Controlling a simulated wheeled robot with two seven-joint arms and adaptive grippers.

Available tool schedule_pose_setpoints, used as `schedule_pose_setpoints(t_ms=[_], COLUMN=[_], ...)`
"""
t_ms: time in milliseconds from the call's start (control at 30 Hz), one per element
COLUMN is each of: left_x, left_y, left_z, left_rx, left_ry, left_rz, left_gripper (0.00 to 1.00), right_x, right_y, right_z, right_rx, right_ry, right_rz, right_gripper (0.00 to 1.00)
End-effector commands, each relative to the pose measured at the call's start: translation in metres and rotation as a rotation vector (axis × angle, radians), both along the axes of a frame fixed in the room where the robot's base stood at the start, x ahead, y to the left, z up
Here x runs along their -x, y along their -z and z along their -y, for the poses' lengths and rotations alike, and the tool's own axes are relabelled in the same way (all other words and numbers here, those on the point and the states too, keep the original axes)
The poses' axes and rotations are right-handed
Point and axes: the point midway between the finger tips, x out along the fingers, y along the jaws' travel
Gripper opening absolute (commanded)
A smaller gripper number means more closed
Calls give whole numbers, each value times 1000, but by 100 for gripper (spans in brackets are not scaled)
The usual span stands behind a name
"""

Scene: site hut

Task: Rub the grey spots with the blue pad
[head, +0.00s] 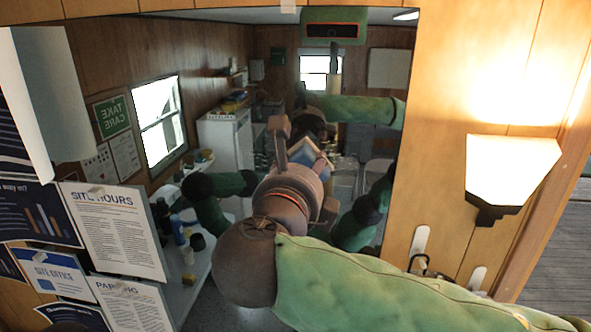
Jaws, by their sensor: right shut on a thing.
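A large mirror (225,35) fills the middle of the wall and reflects the room and my own body. My right gripper (302,165) is in front of the mirror, its arm coming in from the lower right. It is shut on the blue pad (314,160), of which a light blue part shows beyond the gripper. The wrist and fingers hide the rest of the pad. I cannot tell whether the pad touches the glass. I cannot make out the grey spots; the arm covers part of the mirror. My left gripper is not directly in view.
A lit wall lamp (512,170) sticks out from the wood wall right of the mirror. Hooks (420,245) are below it. Printed notices (108,228) and a curled paper (40,100) are at the left. The window and shelves in the middle are reflections.

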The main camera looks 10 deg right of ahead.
Motion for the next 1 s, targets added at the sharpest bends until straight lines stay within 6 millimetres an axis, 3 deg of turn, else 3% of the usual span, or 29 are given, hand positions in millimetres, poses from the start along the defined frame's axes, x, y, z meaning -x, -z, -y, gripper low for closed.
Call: schedule_pose_setpoints(t_ms=[1000], left_x=[0], left_y=[-7], left_z=[0], left_rx=[0], left_ry=[0], left_rz=[0], left_gripper=[0], right_x=[19], right_y=[-1], right_z=[59], right_rx=[-1], right_ry=[2], right_rz=[1], right_gripper=[26])
